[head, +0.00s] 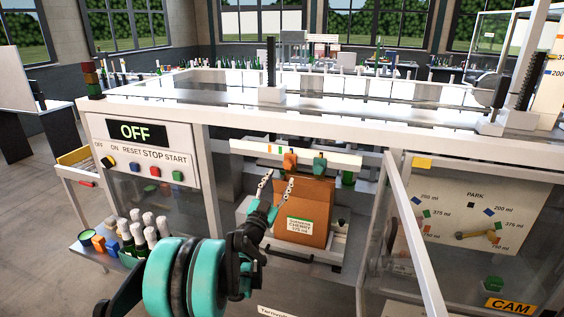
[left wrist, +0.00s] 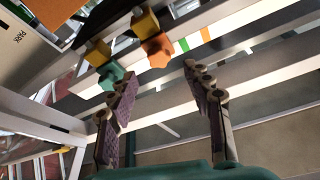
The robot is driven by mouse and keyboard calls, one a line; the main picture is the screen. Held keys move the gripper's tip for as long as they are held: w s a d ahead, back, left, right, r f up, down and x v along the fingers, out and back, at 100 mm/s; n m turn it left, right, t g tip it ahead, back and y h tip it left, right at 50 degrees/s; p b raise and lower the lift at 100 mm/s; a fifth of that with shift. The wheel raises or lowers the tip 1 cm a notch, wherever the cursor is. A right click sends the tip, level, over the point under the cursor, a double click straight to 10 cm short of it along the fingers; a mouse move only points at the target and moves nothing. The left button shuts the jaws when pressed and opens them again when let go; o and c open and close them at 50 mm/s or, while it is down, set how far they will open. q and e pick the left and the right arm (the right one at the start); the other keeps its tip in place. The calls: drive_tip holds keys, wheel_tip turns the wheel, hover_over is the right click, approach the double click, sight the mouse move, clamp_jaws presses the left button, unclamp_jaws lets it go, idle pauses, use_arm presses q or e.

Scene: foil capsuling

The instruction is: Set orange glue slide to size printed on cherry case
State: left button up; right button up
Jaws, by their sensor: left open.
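The orange glue slide (head: 290,161) is a star-shaped knob on the white rail, left of the teal slide (head: 320,165). In the left wrist view the orange slide (left wrist: 157,49) and the teal slide (left wrist: 110,75) hang from yellow blocks. Below the rail stands the brown cherry case (head: 316,192); its small label (head: 300,226) reads CHERRY and seems to say 375 ml. My left gripper (head: 278,187) is open and empty, in front of the case and below the rail. In the left wrist view its fingers (left wrist: 162,78) are apart, neither clearly touching the orange slide.
The white rail (head: 345,159) carries coloured marks; green and orange ones show beside the orange slide in the wrist view. The control panel (head: 145,146) reads OFF. A dial board (head: 470,215) is at right. Bottles (head: 150,234) stand at lower left. A pale post (head: 413,240) rises right of the case.

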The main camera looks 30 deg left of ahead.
sight(287, 166)
use_arm(q)
drive_tip(key=shift+m+h, duration=0.3)
drive_tip(key=x, duration=0.7)
drive_tip(key=shift+w+a+r, duration=0.1)
drive_tip(key=shift+w+a, duration=0.05)
drive_tip(key=shift+w, duration=0.15)
drive_tip(key=shift+c, duration=0.2)
clamp_jaws()
drive_tip(key=a, duration=0.2)
drive_tip(key=s+a, duration=0.1)
drive_tip(key=a, duration=0.1)
drive_tip(key=shift+b, duration=0.3)
drive_tip(key=shift+o, duration=0.2)
unclamp_jaws()
drive_tip(key=shift+d, duration=0.1)
